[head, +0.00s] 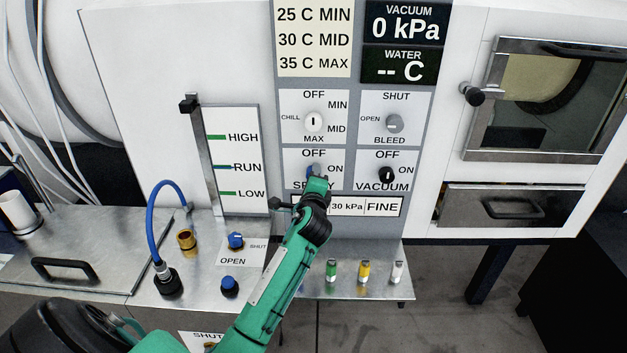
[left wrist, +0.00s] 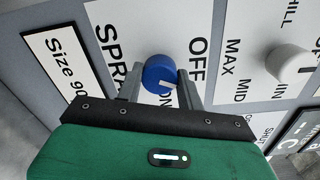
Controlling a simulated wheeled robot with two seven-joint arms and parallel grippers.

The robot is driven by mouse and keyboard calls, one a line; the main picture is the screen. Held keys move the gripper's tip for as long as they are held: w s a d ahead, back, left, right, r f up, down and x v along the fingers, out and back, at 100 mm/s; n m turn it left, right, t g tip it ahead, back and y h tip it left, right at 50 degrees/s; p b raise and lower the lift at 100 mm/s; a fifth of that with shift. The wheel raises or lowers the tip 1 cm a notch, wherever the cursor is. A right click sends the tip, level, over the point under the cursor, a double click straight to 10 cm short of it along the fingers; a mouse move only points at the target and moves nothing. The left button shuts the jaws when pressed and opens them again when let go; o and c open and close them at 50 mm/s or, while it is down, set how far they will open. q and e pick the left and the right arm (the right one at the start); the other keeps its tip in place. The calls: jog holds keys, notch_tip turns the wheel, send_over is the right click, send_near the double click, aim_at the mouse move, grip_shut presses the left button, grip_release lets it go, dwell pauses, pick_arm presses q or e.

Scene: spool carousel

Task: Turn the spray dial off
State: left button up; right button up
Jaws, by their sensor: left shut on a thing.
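The blue spray dial (head: 313,169) sits on the panel between the labels OFF above and SPRAY below, with ON to its right. My left gripper (head: 317,180) reaches up to it from below and partly covers it and the SPRAY label. In the left wrist view, the two fingers are on either side of the blue dial (left wrist: 157,72), shut on it. The dial's white mark points to the lower right there, appearing to lie between the OFF and ON directions. My right gripper is out of view.
The black vacuum dial (head: 386,175) is close on the right. The white chill dial (head: 313,122) and grey bleed dial (head: 393,124) are above. A lever slide (head: 190,104) stands left. Several coloured pegs stand on the metal shelf (head: 312,287) below.

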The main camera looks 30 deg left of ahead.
pick_arm(q)
jog(key=n+b, duration=0.1)
jog(key=n, duration=0.3)
jog(key=shift+f+n, duration=0.1)
jog(key=shift+n, duration=0.6)
jog(key=o, duration=1)
jog(key=b+v, duration=0.3)
jog(key=v, duration=1.1)
jog(key=shift+a, duration=0.1)
